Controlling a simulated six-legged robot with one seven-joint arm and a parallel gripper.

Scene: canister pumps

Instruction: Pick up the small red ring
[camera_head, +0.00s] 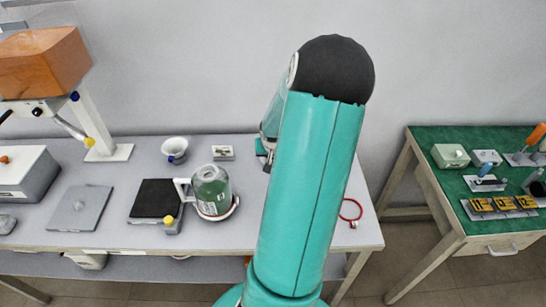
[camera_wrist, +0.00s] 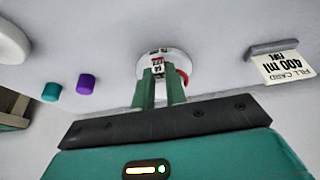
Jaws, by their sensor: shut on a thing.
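In the wrist view my gripper (camera_wrist: 160,72) is shut, with its two green fingers close together. A small piece with dark marks (camera_wrist: 158,66) shows at the fingertips. The small red ring (camera_wrist: 184,77) shows as a red arc right beside the fingers; the rest is hidden behind them. A pale round disc (camera_wrist: 165,55) is behind the fingertips. In the head view my arm hides the fingertips and whatever they hold. A thin red loop (camera_head: 350,210) with a small tag lies on the bench, right of my arm.
A green-topped table (camera_head: 440,138) stands right, beyond a gap. A fill card (camera_wrist: 288,66) shows in the wrist view.

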